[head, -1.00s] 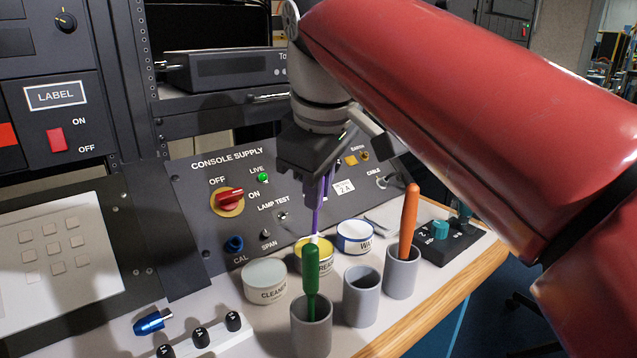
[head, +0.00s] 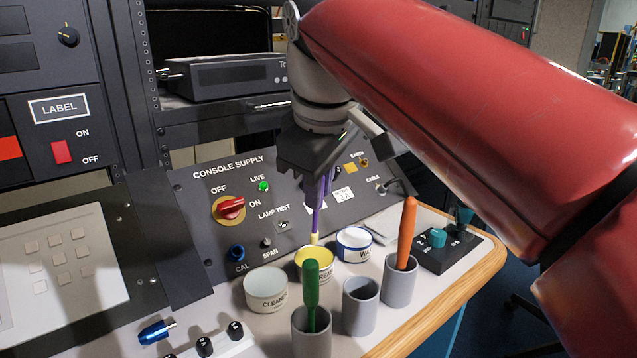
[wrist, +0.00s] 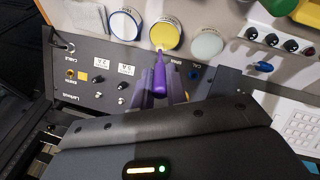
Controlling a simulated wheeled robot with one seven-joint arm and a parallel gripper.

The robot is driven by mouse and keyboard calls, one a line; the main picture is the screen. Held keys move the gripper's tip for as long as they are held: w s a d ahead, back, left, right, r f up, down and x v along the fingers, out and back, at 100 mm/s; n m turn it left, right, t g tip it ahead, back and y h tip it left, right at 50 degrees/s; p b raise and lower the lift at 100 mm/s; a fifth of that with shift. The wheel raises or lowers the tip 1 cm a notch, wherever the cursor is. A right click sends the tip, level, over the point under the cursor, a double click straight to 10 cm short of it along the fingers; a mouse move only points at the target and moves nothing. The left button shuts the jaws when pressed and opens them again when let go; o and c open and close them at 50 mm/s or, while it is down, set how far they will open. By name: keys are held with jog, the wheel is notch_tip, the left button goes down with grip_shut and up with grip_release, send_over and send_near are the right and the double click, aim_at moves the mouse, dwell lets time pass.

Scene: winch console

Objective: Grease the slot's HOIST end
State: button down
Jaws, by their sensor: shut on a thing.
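My gripper (head: 322,182) is shut on a purple-handled brush (head: 319,215) and holds it tip down, close to upright. The brush's tip is yellow and is at the open tin of yellow grease (head: 319,276); I cannot tell whether it touches the grease. In the wrist view the purple handle (wrist: 160,75) points up the picture to the yellow disc of the grease tin (wrist: 168,36). The slot and its HOIST end cannot be made out in either view.
A CLEANER tin (head: 266,292) stands left of the grease and a blue-rimmed tin (head: 354,246) right of it. Grey cups hold a green-handled tool (head: 311,283) and an orange-handled tool (head: 407,235); the cup between them (head: 360,310) is empty. A black knob box (head: 450,250) stands at right.

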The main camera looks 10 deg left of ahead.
notch_tip(320, 180, up, 2)
jog(key=shift+r+p, duration=0.25)
jog(key=shift+p, duration=0.4)
jog(key=shift+r, duration=1.2)
